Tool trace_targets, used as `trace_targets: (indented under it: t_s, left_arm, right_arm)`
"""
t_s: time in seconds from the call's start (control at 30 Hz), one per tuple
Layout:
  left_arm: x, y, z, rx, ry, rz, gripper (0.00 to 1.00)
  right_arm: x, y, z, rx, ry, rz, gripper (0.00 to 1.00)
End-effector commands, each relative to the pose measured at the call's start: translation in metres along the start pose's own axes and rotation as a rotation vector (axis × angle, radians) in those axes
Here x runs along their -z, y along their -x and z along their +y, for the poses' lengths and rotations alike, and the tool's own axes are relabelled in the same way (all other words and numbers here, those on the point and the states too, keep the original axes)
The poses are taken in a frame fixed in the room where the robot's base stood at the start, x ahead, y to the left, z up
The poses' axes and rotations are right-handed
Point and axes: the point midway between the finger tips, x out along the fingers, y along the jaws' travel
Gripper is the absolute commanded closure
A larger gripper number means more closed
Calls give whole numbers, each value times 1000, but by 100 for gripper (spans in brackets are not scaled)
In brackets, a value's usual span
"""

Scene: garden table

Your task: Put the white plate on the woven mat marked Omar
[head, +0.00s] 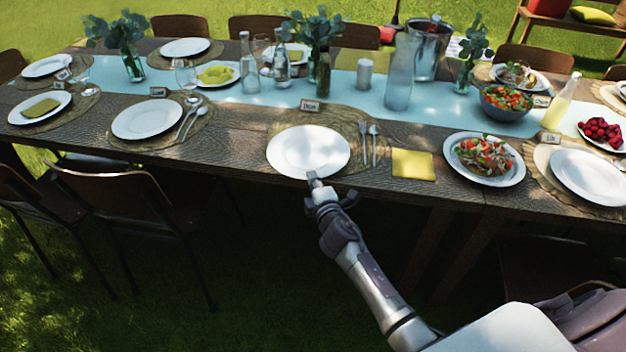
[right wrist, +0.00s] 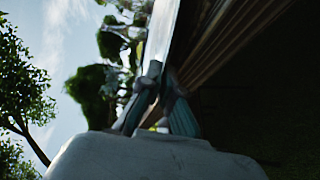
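The white plate (head: 308,148) is level over the front left part of a woven mat (head: 345,117), with its near rim at the table's front edge. I cannot tell whether it touches the mat. A small name card (head: 310,105) stands at the back of this mat; its lettering is too small to read surely. My right gripper (head: 314,181) is at the plate's near rim. In the right wrist view, its fingers (right wrist: 158,100) close on either side of the plate's rim (right wrist: 161,35), seen nearly edge-on. My left gripper is not in view.
A fork and spoon (head: 368,145) lie right of the plate, then a yellow napkin (head: 413,164) and a salad plate (head: 484,158). Bottles and a blue-grey pitcher (head: 400,75) stand behind. Another white plate (head: 147,120) lies left. Chairs (head: 120,200) stand at the front left.

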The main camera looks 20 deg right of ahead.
Motion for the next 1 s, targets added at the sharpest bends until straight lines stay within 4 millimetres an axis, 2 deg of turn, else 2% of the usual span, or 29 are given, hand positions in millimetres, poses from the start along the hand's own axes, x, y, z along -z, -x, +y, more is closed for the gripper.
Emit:
trace_targets:
  t_s: [0.03, 0.17, 0.2, 0.57, 0.67, 1.0]
  left_arm:
    - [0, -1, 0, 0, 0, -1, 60]
    - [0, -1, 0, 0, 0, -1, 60]
    - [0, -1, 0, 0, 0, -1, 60]
    - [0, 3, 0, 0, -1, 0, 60]
    - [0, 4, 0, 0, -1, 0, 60]
    - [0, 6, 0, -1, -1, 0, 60]
  right_arm:
    - [0, 0, -1, 0, 0, 0, 93]
    - [0, 0, -1, 1, 0, 0, 71]
    - [0, 0, -1, 1, 0, 0, 69]
    - [0, 3, 2, 1, 0, 0, 69]
    - [0, 17, 1, 2, 0, 0, 69]
    - [0, 89, 0, 3, -1, 0, 69]
